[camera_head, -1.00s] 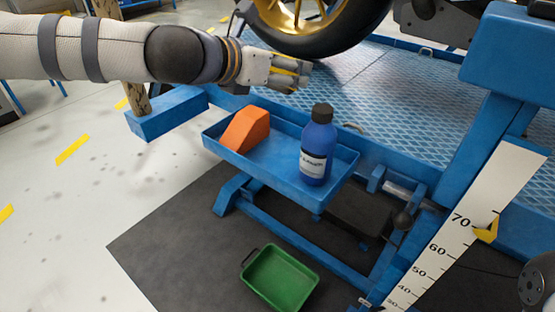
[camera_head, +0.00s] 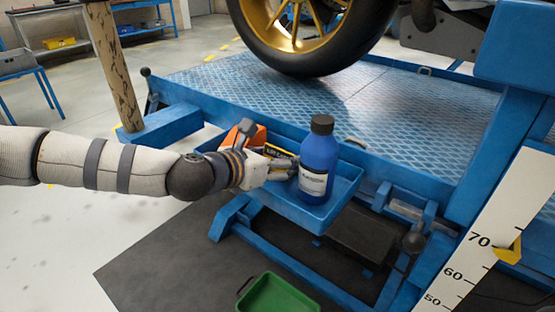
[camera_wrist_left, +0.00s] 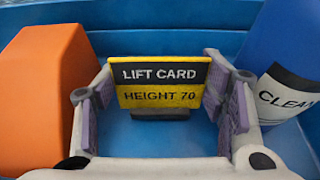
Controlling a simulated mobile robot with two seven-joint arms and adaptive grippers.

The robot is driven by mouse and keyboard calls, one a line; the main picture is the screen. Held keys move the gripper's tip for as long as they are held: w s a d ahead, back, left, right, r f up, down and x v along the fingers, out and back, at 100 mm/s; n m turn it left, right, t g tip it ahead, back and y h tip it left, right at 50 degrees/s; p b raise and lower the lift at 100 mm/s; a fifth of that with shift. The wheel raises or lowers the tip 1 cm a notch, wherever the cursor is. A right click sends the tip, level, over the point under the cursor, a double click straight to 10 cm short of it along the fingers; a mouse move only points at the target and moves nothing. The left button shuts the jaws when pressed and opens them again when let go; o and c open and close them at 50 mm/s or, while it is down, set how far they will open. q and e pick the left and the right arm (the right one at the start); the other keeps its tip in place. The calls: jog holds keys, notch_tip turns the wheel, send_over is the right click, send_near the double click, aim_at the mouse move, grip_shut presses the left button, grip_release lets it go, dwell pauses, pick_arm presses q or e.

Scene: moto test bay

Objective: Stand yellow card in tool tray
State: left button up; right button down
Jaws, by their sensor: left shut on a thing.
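The yellow card (camera_wrist_left: 160,95), black on top with "LIFT CARD" and yellow below with "HEIGHT 70", is upright on a dark foot in the left wrist view. My left gripper (camera_wrist_left: 160,88) is shut on its two side edges. In the head view the gripper (camera_head: 281,165) is inside the blue tool tray (camera_head: 310,213), with part of the card (camera_head: 276,152) showing. The card is between an orange block (camera_wrist_left: 42,95) and a blue bottle (camera_wrist_left: 285,70). Whether its foot touches the tray floor is hard to tell. My right gripper is out of view.
The bottle (camera_head: 318,160) stands close to the right of my left gripper in the tray. The orange block (camera_head: 240,137) is behind the wrist. The blue lift platform (camera_head: 300,90) rises behind the tray. A green bin (camera_head: 277,296) sits on the floor mat below.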

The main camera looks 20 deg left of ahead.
pick_arm(q)
jog(key=shift+f, duration=0.15)
jog(key=o, duration=0.9)
jog(key=shift+r, duration=0.35)
jog(key=p+v, duration=0.1)
jog(key=v, duration=1.1)
jog(key=shift+f+p, duration=0.15)
jog(key=shift+p, duration=0.2)
